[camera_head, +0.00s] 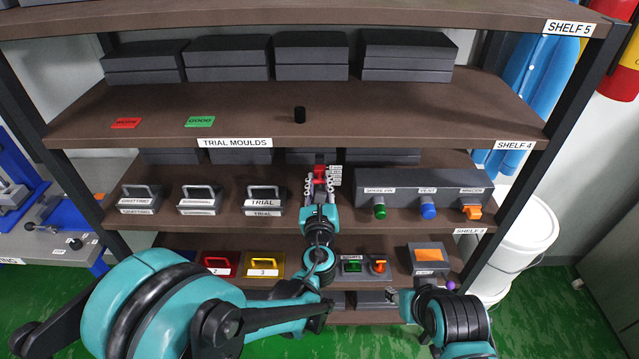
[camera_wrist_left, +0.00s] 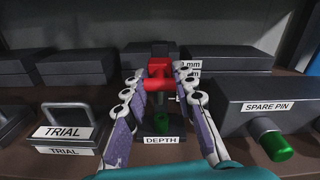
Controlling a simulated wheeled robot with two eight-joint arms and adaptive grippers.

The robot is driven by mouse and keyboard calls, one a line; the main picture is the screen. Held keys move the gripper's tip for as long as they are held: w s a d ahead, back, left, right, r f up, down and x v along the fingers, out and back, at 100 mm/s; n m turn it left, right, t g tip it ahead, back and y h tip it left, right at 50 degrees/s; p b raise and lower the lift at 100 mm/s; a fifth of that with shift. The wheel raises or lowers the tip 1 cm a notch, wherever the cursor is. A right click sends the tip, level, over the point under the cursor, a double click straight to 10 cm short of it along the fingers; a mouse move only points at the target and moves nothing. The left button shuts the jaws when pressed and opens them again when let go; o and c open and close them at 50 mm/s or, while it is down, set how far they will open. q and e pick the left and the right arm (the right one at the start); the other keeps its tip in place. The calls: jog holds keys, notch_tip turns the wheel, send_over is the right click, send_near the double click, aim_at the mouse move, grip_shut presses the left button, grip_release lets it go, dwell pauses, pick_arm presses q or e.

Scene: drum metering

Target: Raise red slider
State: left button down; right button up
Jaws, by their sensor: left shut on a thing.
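The red slider (camera_head: 320,174) is on the depth gauge, beside a column of small white mm labels (camera_head: 335,175) on the middle shelf. In the left wrist view the red slider (camera_wrist_left: 160,74) sits high on a dark post above the DEPTH label (camera_wrist_left: 161,140). My left gripper (camera_head: 320,184) is shut on the slider, with its two fingers on either side; its fingers also show in the wrist view (camera_wrist_left: 160,84).
TRIAL mould (camera_head: 264,198) stands left of the gauge. A grey block with green (camera_head: 380,211), blue (camera_head: 428,210) and orange (camera_head: 472,212) knobs stands to the right. Shelf 4 (camera_head: 400,110) overhangs above. Coloured trays and switches are on the shelf below.

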pick_arm(q)
jog(key=c, duration=1.2)
grip_release()
jog(key=shift+s, duration=0.1)
jog(key=s, duration=1.2)
